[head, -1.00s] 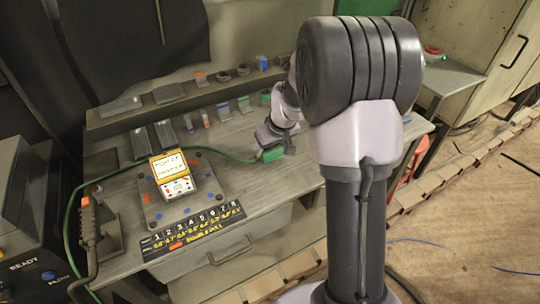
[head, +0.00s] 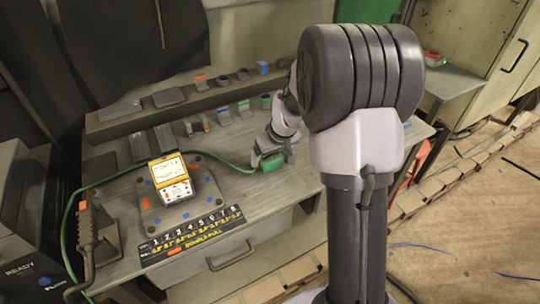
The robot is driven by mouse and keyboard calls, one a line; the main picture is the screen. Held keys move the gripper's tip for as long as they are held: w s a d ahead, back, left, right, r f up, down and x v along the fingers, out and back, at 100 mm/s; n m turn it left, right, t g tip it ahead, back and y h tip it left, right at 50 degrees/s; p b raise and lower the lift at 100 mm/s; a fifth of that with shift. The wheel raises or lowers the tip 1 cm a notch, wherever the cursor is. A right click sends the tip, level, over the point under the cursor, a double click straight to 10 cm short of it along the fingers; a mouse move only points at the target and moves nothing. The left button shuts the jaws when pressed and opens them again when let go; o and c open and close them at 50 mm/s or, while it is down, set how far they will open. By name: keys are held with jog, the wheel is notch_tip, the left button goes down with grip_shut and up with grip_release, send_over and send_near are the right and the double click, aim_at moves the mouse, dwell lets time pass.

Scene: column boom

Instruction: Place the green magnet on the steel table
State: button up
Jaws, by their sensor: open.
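The green magnet (head: 271,164) is a small green block on the grey table top (head: 225,166), toward its middle. My gripper (head: 272,156) is right at it, open, with pale fingers showing at its left and right. My gripper partly hides the magnet, and I cannot tell whether the fingers touch it. The magnet looks to be resting on the table surface.
A yellow meter (head: 171,178) stands on a plate (head: 206,202) with coloured spots, left of my gripper. A green cable (head: 228,160) runs close to the magnet. Small blocks line the back shelf (head: 180,108). A numbered strip (head: 190,233) lies at the front edge.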

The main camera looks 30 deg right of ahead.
jog(key=p+v, duration=0.3)
jog(key=v, duration=0.8)
jog(key=s+a+r+m, duration=0.1)
jog(key=s+a+r, duration=0.5)
jog(key=a+r, duration=0.2)
jog(key=s+a+r+m+y, duration=0.1)
jog(key=s+a+m, duration=0.1)
jog(key=s+a, duration=0.3)
jog(key=s+a+r+m+t, duration=0.1)
jog(key=s+a, duration=0.4)
jog(key=s, duration=0.7)
jog(key=shift+s+r+m+y, duration=0.4)
jog(key=shift+r, duration=0.1)
jog(key=shift+c, duration=0.3)
